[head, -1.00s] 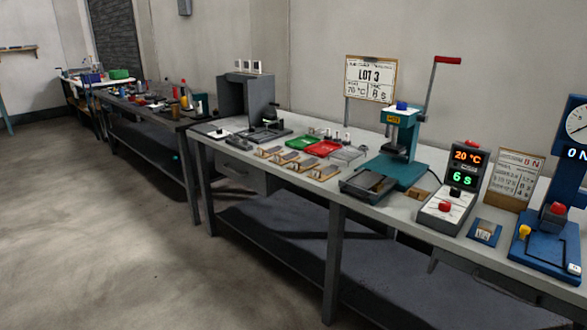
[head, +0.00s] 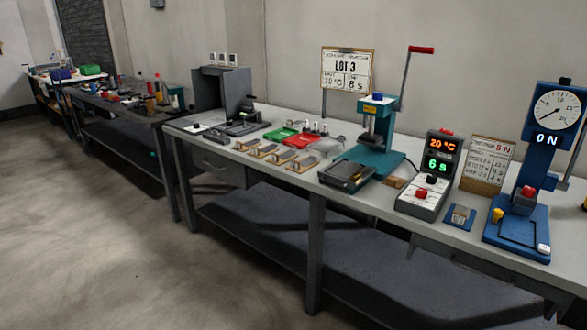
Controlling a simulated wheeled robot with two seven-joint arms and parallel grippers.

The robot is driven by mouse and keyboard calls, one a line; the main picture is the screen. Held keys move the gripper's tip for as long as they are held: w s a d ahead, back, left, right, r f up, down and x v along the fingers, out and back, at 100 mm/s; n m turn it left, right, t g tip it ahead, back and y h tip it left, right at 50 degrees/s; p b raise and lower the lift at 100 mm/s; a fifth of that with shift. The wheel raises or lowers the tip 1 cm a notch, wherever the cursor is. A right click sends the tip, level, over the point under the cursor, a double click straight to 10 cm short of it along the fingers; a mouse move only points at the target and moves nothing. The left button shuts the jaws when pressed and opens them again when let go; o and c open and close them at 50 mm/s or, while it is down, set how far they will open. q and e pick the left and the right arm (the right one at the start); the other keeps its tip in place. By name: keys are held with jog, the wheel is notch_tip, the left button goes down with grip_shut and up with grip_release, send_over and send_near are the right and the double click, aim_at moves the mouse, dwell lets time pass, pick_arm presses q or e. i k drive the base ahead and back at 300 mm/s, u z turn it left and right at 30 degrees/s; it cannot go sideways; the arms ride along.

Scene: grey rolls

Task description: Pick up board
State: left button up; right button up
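Several small wooden boards with grey pads (head: 280,157) lie in a row along the front edge of the grey workbench (head: 385,196). A framed sign board reading LOT 3 (head: 347,70) stands on a post at the back of the bench. Another board with printed text (head: 487,163) leans upright in a wooden stand at the right. I cannot tell which of these the task means by board. Neither of my grippers is in view.
A teal lever press (head: 377,135), a dark tray (head: 347,176), a control box reading 20 °C and 6 s (head: 438,165) and a blue dial stand (head: 548,130) occupy the bench. Green (head: 280,134) and red (head: 301,141) trays sit behind the boards. The floor in front (head: 90,240) is clear.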

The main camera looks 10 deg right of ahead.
aim_at(303, 161)
jog(key=u, duration=0.05)
jog(key=i, duration=0.85)
jog(key=z, duration=0.05)
